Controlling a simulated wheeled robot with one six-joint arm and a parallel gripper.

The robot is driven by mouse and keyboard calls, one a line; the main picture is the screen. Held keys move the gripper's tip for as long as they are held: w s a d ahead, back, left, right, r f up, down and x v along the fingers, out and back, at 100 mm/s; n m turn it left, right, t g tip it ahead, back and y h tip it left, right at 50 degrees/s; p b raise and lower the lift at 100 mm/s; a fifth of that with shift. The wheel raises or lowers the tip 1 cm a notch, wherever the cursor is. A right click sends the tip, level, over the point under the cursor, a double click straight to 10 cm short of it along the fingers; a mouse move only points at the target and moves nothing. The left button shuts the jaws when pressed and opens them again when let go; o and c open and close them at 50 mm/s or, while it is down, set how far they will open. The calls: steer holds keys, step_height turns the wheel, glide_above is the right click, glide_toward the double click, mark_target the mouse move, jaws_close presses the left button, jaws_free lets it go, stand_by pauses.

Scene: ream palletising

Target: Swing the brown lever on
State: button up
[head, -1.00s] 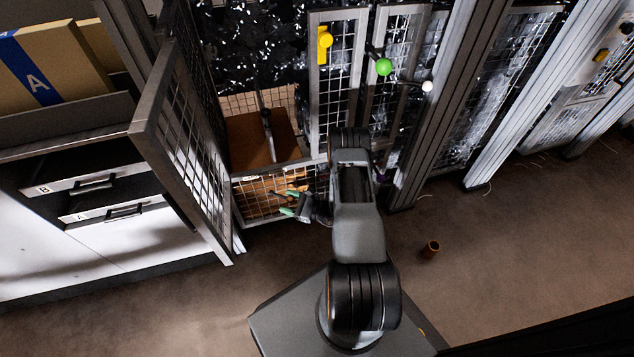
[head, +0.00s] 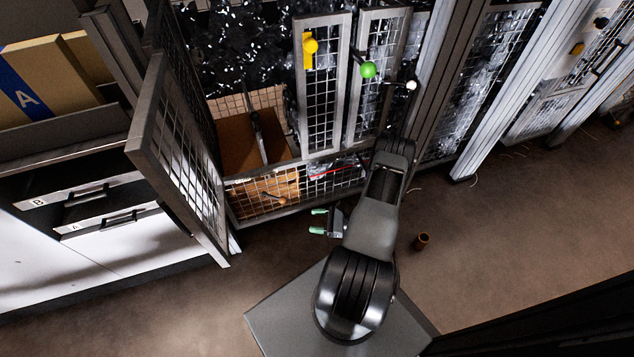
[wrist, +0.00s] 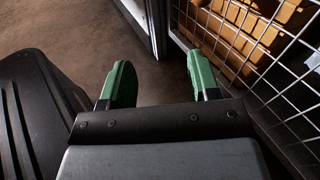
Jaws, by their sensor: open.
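A small brown lever (head: 274,197) with a rounded knob shows at the low mesh panel (head: 290,212) of the cage in the head view. Its arm slants down to the right towards the knob. My gripper (head: 318,221) is open and empty, with green fingertips pointing left. It is to the right of and nearer than the lever, apart from it. In the wrist view the two green fingers of my gripper (wrist: 160,80) are spread with bare floor between them. I cannot make out the lever in that view.
A mesh door (head: 180,160) stands open at the left, beside drawers. A brown cup-like object (head: 421,241) is on the floor at right. Brown boxes (wrist: 235,35) show behind mesh.

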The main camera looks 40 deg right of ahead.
steer(key=s+a+r+n+g+h+p, duration=0.2)
steer(key=r+n+g+p, duration=0.4)
steer(key=r, duration=0.8)
steer(key=s+a+r+n+g+h+p, duration=0.1)
steer(key=s+r+n+g+h+p, duration=0.2)
steer(key=r, duration=1.2)
steer(key=shift+a+r+n+g+p, duration=0.2)
steer(key=shift+a+n+g+p, duration=0.15)
steer(key=shift+n+g+p, duration=1.95)
steer(key=shift+n+g+b, duration=0.5)
steer(key=shift+n+b, duration=0.1)
steer(key=shift+n, duration=0.1)
